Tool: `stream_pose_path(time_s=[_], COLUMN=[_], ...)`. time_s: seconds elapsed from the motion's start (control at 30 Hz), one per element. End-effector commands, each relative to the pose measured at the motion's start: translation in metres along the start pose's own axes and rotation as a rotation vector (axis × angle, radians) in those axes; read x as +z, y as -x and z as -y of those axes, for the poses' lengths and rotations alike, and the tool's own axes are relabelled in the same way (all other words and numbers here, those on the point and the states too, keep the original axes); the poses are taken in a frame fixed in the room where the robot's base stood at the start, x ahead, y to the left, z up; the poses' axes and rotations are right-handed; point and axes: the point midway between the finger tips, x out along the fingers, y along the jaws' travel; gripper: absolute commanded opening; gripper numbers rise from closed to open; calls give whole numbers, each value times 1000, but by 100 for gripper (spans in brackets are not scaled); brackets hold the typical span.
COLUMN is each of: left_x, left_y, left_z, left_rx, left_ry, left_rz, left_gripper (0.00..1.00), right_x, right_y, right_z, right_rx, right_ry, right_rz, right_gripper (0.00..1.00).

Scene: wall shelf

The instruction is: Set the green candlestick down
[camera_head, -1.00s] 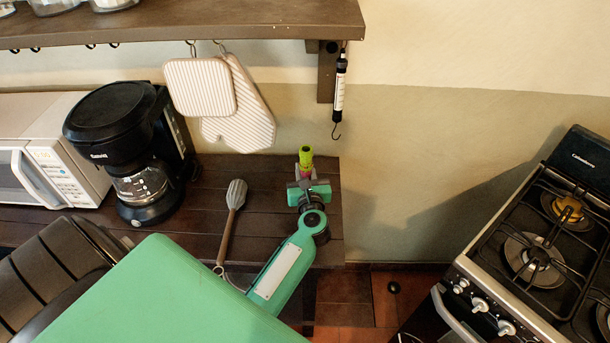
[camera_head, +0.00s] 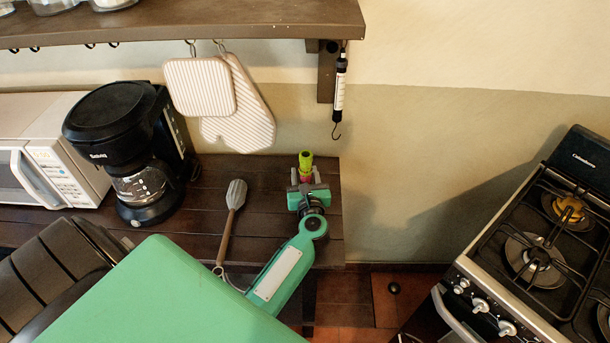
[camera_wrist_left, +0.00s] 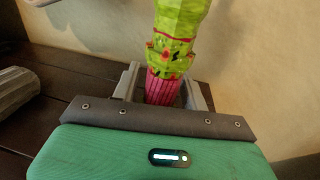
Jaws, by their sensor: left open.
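The green candlestick (camera_head: 306,162) stands upright on the dark wooden counter near its right end. In the left wrist view the candlestick (camera_wrist_left: 176,40) is bright green with a pink ribbed lower part, and its top is cut off by the frame. My left gripper (camera_head: 305,177) is open, with one finger on each side of the pink part. In the left wrist view the fingers of my left gripper (camera_wrist_left: 164,88) stand around it; whether they touch it is hard to tell. The candlestick's base is hidden behind my gripper. My right gripper is not in view.
A grey-headed brush (camera_head: 236,195) lies left of my gripper. A black coffee maker (camera_head: 125,150) and white microwave (camera_head: 50,150) stand further left. A shelf (camera_head: 200,22) with hanging mitts (camera_head: 240,120) is above. The counter (camera_head: 275,172) ends just right of the candlestick.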

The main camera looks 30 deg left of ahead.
Motion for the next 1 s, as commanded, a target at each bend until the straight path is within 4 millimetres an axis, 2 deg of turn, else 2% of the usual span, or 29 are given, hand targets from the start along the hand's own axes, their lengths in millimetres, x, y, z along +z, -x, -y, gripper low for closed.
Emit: stream_pose_path(time_s=[0.03, 0.13, 0.4, 0.6, 0.77, 1.0], left_x=[4, -2, -3, -1, 1, 2], left_y=[1, 18, 77, 108, 119, 120], left_z=[0, 0, 0, 0, 0, 0], left_rx=[-1, -2, 0, 0, 0, 0], left_ry=[0, 1, 3, 0, 1, 0], left_rz=[0, -2, -3, -1, -1, 0], left_gripper=[44, 44, 44, 44, 44, 44], right_x=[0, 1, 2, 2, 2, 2], right_y=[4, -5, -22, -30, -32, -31], right_z=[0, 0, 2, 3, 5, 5], right_rx=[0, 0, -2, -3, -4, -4], right_ry=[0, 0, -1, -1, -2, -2], right_rz=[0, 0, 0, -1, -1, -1], right_gripper=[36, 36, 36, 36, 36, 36])
